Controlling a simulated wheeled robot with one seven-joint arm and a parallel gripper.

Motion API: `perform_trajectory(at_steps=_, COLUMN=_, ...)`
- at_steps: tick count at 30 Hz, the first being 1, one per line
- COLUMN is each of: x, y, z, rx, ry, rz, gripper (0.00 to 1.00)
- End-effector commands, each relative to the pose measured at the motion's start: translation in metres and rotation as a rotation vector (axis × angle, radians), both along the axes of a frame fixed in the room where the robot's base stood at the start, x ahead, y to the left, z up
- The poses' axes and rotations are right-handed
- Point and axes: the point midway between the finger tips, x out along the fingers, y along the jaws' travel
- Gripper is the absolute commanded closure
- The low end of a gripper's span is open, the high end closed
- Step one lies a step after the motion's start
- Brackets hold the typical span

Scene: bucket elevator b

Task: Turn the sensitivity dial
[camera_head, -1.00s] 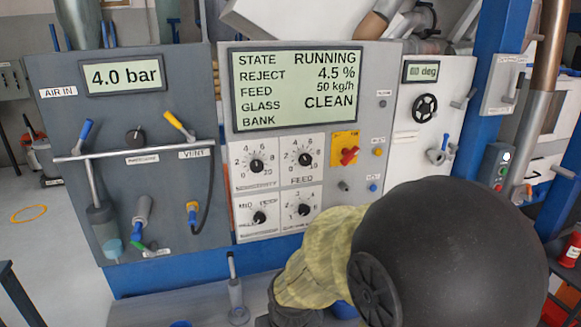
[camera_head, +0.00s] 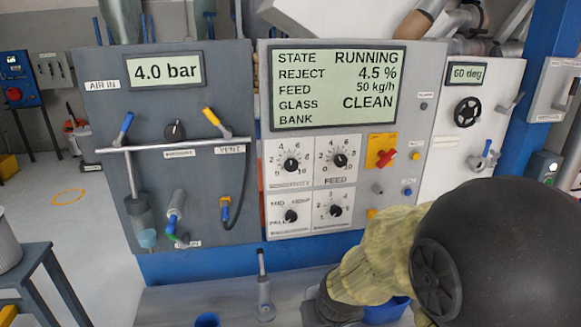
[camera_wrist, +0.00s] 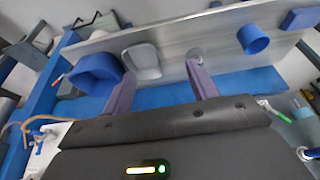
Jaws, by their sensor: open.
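The sensitivity dial (camera_head: 291,164) is a black knob on a white numbered plate, at the upper left of a group of dials below the large display. Its label is blurred, and I cannot tell its exact pointer position. My gripper (camera_wrist: 162,85) shows in the wrist view with two purple fingers apart and nothing between them. It points at a grey ledge with cups, and the dial is not in that view. In the head view my arm fills the lower right and my fingers are hidden. My gripper is away from the dial.
The feed dial (camera_head: 339,160) sits right of the sensitivity dial, with more dials below. A red switch (camera_head: 385,157) is farther right. The display (camera_head: 335,88) reads RUNNING. A blue cup (camera_wrist: 95,72) and a grey cup (camera_wrist: 142,60) stand on the ledge (camera_wrist: 220,28). A stool (camera_head: 38,262) stands left.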

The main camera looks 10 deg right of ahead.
Motion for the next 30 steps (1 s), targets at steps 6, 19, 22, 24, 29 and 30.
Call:
perform_trajectory(at_steps=6, x=0.07, y=-0.001, z=0.033, rx=0.001, ry=-0.287, rz=-0.001, gripper=0.41)
perform_trajectory(at_steps=19, x=0.172, y=0.005, z=0.129, rx=0.008, ry=-0.91, rz=0.012, gripper=0.41)
perform_trajectory(at_steps=22, x=0.184, y=0.005, z=0.152, rx=0.009, ry=-1.043, rz=0.009, gripper=0.41)
perform_trajectory(at_steps=24, x=0.188, y=0.005, z=0.165, rx=0.009, ry=-1.116, rz=0.007, gripper=0.41)
perform_trajectory(at_steps=29, x=0.192, y=0.003, z=0.179, rx=0.007, ry=-1.203, rz=0.002, gripper=0.41)
perform_trajectory(at_steps=30, x=0.192, y=0.003, z=0.179, rx=0.006, ry=-1.209, rz=0.001, gripper=0.41)
